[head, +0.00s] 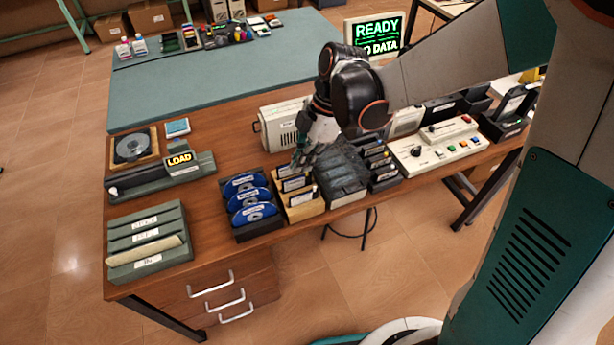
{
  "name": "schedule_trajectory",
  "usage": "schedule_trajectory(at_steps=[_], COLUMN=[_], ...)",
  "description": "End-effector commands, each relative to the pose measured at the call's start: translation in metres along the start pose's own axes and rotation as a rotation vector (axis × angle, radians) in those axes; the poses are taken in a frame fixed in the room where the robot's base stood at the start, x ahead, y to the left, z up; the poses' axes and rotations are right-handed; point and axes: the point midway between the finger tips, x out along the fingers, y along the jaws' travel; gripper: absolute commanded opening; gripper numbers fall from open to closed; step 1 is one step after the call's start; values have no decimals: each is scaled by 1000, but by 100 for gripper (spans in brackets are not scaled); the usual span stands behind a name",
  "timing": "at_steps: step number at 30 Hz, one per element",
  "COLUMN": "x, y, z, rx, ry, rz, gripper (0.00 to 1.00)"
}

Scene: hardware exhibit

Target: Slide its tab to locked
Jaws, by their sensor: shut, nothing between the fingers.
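My gripper (300,160) is shut and empty, pointing down over the back of a light wooden rack (308,213). The rack holds several upright dark cards with pale labels, such as the front card (301,198). The fingertips are at or just above the rearmost card. I cannot tell whether they touch it. Any sliding tab on a card is too small to make out, and so is its position. The gripper and wrist hide part of the space behind the rack.
Left of the rack stands a dark rack (258,229) of blue discs. Close on the right is a dark grey ribbed case (346,190). A beige machine (281,127) stands behind. A control panel (440,148) and a lit READY screen (378,36) are farther right and back.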

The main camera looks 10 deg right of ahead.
Motion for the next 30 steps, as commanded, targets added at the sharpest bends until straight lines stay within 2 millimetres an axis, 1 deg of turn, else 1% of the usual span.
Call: schedule_trajectory(at_steps=[6,8,11,14,21,25,26,27,30], x=[1,4,14,31,79,103,104,98,93], y=[0,0,0,0,0,0,0,0,0], z=[0,0,0,1,1,1,4,12,24], rx=[2,2,2,0,1,1,5,7,6], ry=[-1,-1,-1,-1,-1,-1,-1,-2,-1], rz=[1,1,1,1,1,1,2,3,2], gripper=[0,0,0,0,0,0,0,0,0])
